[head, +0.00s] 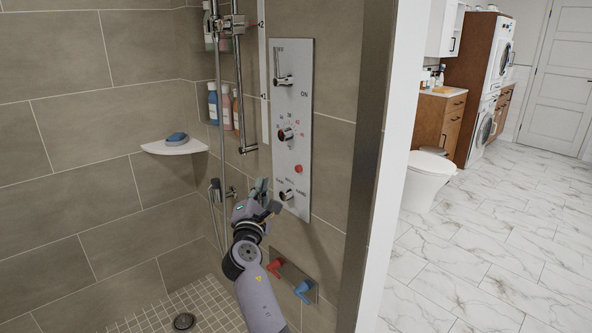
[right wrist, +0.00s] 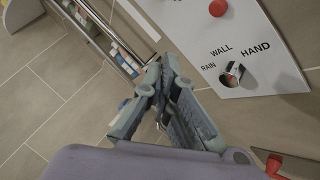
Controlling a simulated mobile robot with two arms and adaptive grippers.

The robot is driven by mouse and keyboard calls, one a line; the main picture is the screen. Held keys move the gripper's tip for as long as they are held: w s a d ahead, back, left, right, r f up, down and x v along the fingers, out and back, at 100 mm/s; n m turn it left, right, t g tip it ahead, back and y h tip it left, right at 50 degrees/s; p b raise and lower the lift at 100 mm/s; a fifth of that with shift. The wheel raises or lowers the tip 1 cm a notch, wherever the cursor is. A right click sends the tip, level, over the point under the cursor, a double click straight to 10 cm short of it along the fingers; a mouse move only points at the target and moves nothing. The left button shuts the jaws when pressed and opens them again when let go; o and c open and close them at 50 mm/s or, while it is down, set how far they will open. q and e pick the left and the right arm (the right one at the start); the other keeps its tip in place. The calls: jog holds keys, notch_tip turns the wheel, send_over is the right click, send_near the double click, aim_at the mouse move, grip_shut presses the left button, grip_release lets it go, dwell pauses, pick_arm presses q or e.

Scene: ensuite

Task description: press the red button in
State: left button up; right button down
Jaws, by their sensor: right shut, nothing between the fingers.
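The red button (head: 298,169) is a small round knob on the pale shower control panel (head: 306,90), between the middle dial and the lower knob. In the right wrist view the red button (right wrist: 217,8) shows at the top edge, right of centre. My right gripper (head: 262,188) is in front of the wall, left of and a little below the button, and apart from it. In the right wrist view the right gripper's fingers (right wrist: 160,75) are shut with nothing between them. How far the button stands out is too small to tell. My left gripper is not in view.
A lower knob (head: 286,194) marked RAIN, WALL, HAND sits below the button. A dial (head: 286,134) and lever (head: 283,80) sit above it. Red (head: 275,267) and blue (head: 303,290) handles are lower on the wall. A shower hose and rail (head: 240,75) stand left of the panel.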

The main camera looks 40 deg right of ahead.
aim_at(298, 169)
jog(key=d, duration=0.8)
jog(key=shift+w+p, duration=0.3)
jog(key=shift+p, duration=0.15)
dwell(0.9)
jog(key=shift+d, duration=0.35)
jog(key=shift+d, duration=0.45)
dwell(0.5)
dwell(0.4)
jog(key=shift+a, duration=0.95)
